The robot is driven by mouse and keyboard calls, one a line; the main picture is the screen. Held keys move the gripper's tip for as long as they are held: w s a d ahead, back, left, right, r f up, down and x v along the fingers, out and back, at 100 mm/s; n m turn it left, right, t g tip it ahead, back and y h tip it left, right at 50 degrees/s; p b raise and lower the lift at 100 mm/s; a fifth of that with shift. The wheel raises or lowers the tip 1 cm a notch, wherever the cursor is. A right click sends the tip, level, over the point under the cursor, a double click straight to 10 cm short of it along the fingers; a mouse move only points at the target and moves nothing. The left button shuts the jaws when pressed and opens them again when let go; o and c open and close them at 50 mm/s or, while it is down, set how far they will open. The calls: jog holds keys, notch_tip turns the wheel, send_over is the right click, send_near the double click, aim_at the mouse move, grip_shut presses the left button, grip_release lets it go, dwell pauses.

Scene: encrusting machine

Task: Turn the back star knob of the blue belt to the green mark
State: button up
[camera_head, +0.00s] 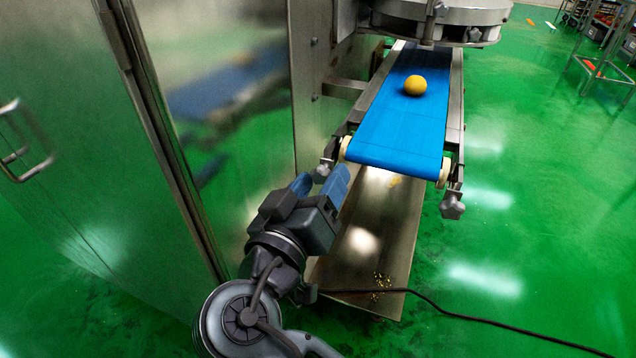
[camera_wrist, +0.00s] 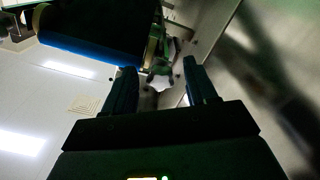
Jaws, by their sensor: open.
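The blue belt (camera_head: 400,135) runs out from the machine in the head view; its end also shows in the wrist view (camera_wrist: 90,35). A grey star knob (camera_head: 322,171) sits at the left of the belt's end, beside the machine cabinet. In the wrist view this knob (camera_wrist: 160,82) is pale and lies between and beyond my fingertips. My gripper (camera_head: 320,182) is open with blue fingers, and they point up at that knob; contact cannot be told. A second star knob (camera_head: 452,206) hangs at the belt's right end. I cannot make out a green mark clearly.
A yellow ball (camera_head: 415,86) lies on the belt. A steel cabinet (camera_head: 225,100) stands close on the left. A metal tray (camera_head: 375,235) with crumbs is below the belt, and a black cable (camera_head: 480,322) crosses the floor. The green floor on the right is open.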

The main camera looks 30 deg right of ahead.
jog(key=p+v, duration=0.1)
jog(key=v, duration=0.6)
jog(key=shift+s+a, duration=0.25)
jog(key=shift+a, duration=0.05)
